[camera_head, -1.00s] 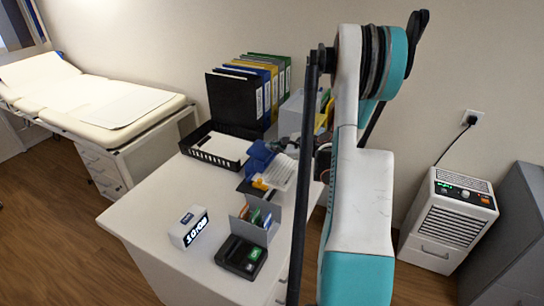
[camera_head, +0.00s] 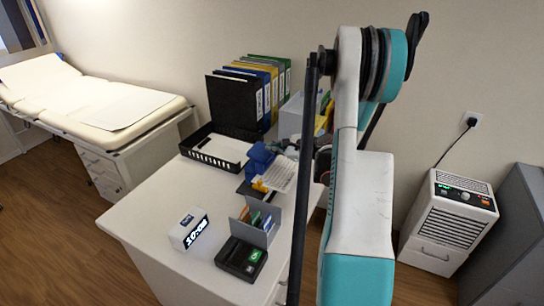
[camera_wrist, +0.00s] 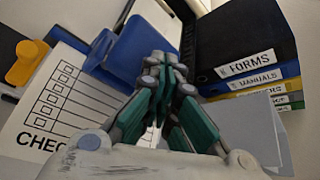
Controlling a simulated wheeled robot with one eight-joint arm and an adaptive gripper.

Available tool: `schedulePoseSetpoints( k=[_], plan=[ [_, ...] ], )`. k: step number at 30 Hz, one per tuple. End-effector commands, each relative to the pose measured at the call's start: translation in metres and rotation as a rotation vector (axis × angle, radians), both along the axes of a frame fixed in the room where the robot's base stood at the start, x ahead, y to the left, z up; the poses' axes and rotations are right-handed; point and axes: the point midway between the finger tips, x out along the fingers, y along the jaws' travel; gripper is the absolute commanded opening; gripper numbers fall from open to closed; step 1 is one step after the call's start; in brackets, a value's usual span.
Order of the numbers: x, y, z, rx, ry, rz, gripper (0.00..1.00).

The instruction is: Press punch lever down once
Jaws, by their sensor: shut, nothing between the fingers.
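The blue punch (camera_head: 258,158) stands on the desk behind a printed checklist sheet (camera_head: 280,174). In the wrist view a blue body (camera_wrist: 140,48), seemingly the punch, lies just beyond my fingertips. My gripper (camera_wrist: 165,62) is shut and empty, its fingers pointing at the blue body. I cannot tell whether they touch it. The checklist sheet also shows in the wrist view (camera_wrist: 62,100), left of my fingers. In the head view my arm hides part of the gripper. The lever's position is not clear.
Several upright binders (camera_head: 238,100) and a black tray (camera_head: 215,148) stand at the back. A yellow part (camera_wrist: 28,62) is left of the punch. A clock (camera_head: 189,230), a grey card holder (camera_head: 256,222) and a black device (camera_head: 241,258) are in front. The desk's left front is clear.

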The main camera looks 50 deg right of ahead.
Motion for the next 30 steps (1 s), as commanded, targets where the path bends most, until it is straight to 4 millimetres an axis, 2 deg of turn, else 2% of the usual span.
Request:
schedulePoseSetpoints(
  k=[15,30],
  plan=[
    [0.0028,0.0012,-0.0087,0.0,0.0,0.0,0.0],
    [0.0031,0.0011,-0.0091,0.0,0.0,0.0,0.0]
  ],
)
